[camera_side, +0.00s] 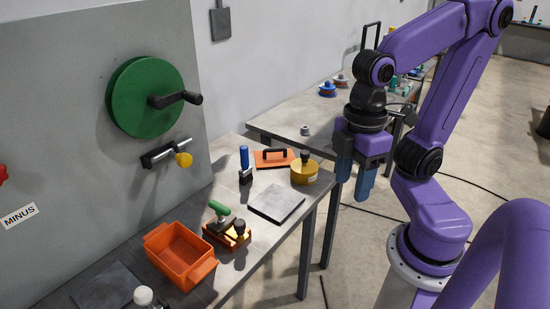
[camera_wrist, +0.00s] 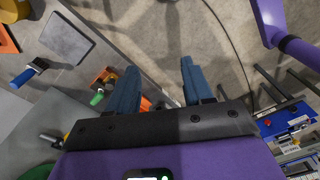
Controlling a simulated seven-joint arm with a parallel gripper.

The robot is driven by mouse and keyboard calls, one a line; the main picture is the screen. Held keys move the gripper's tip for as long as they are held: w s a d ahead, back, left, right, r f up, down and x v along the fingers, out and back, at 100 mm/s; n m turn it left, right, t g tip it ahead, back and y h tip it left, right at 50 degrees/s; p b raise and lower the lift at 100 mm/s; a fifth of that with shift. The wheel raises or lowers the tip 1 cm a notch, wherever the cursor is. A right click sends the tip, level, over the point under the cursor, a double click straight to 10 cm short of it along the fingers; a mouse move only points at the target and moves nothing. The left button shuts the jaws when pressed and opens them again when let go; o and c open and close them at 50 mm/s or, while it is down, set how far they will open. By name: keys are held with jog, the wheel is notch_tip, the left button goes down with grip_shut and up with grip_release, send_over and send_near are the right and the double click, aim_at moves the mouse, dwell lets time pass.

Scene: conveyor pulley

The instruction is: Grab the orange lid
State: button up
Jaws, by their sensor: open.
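The orange lid (camera_side: 283,163) is a flat plate with a black bar handle. It lies on the near workbench, left of the round yellow container in the side view. In the wrist view an orange patch at the left edge (camera_wrist: 6,42) appears to be part of the lid, cut off by the frame. My gripper (camera_side: 354,180) has blue fingers pointing down. It is open and empty, off to the right of the lid and apart from it. Its spread fingers also show in the wrist view (camera_wrist: 157,70), with floor visible between them.
The yellow container (camera_side: 304,174), a blue-handled tool (camera_side: 244,160), a grey plate (camera_side: 277,203), a green-handled tool (camera_side: 219,211) and an orange bin (camera_side: 180,255) share the bench. A grey panel with a green wheel (camera_side: 144,97) stands behind. Another table (camera_side: 285,118) is farther back.

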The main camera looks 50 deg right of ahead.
jog(key=w+d+m+y, duration=0.4)
jog(key=w+m, duration=0.6)
jog(key=w, duration=0.2)
jog(key=w+d+m+y, duration=0.4)
jog(key=w+m, duration=0.6)
jog(key=w, duration=0.2)
jog(key=w+d+m+t+y, duration=0.1)
jog(key=w+d+m+t, duration=0.35)
jog(key=d, duration=0.65)
jog(key=w+d+m+t+y, duration=0.1)
jog(key=w+d+m+t, duration=0.3)
jog(key=d, duration=0.7)
jog(key=s+d+f+m+t+h, duration=0.1)
jog(key=s+d+m+t, duration=0.15)
jog(key=d, duration=0.45)
jog(key=s+d+m+t+h, duration=0.1)
jog(key=s+d+m+h, duration=0.1)
jog(key=d+m, duration=0.35)
jog(key=n, duration=0.2)
send_near(280, 148)
jog(key=x, duration=0.5)
jog(key=shift+w+a, duration=0.2)
jog(key=shift+a, duration=0.15)
jog(key=shift+x, duration=2.45)
jog(key=shift+d+f, duration=0.1)
jog(key=shift+d, duration=0.05)
